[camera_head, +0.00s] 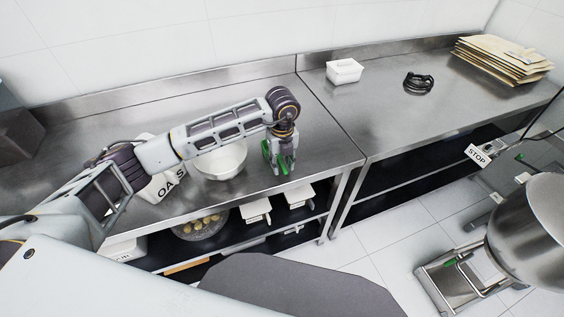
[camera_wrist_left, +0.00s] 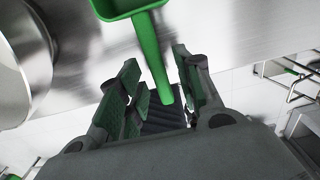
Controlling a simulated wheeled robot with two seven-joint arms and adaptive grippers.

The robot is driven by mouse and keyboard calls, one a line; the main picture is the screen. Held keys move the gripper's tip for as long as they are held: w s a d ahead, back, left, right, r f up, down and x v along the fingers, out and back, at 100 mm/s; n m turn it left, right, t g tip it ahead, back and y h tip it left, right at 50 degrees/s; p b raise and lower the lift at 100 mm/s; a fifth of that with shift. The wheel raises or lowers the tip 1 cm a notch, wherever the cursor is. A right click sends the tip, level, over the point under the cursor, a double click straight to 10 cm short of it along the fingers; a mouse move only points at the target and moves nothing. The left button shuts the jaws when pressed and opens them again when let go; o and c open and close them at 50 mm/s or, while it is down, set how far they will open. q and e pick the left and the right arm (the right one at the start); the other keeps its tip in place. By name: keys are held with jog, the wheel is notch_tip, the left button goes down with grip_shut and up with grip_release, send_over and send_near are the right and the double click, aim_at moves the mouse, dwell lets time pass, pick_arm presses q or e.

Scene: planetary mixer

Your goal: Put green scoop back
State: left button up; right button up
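The green scoop (camera_wrist_left: 148,40) shows in the left wrist view, its pan at the top edge and its handle running down between the fingers. My left gripper (camera_wrist_left: 160,92) is open, with a finger on each side of the handle. A gap shows between the left finger and the handle; the right finger is closer to it. In the head view my left gripper (camera_head: 281,168) points down over the front of the steel counter, right of the white bowl. Green shows at its fingers there, but scoop and finger pads are hard to tell apart. My right gripper is not in view.
The white bowl (camera_head: 221,160) and a container lettered "OAS" (camera_head: 165,186) stand left of the gripper. A white tub (camera_head: 344,71), a black coiled item (camera_head: 418,82) and stacked sacks (camera_head: 502,58) are on the right counter. The mixer bowl (camera_head: 528,235) is at lower right.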

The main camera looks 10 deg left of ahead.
pick_arm(q)
jog(key=shift+r, duration=0.15)
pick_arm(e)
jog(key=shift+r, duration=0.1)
pick_arm(q)
jog(key=shift+r, duration=0.2)
notch_tip(320, 180, up, 12)
jog(key=b, duration=0.1)
jog(key=shift+f+b, duration=0.2)
jog(key=shift+b, duration=0.15)
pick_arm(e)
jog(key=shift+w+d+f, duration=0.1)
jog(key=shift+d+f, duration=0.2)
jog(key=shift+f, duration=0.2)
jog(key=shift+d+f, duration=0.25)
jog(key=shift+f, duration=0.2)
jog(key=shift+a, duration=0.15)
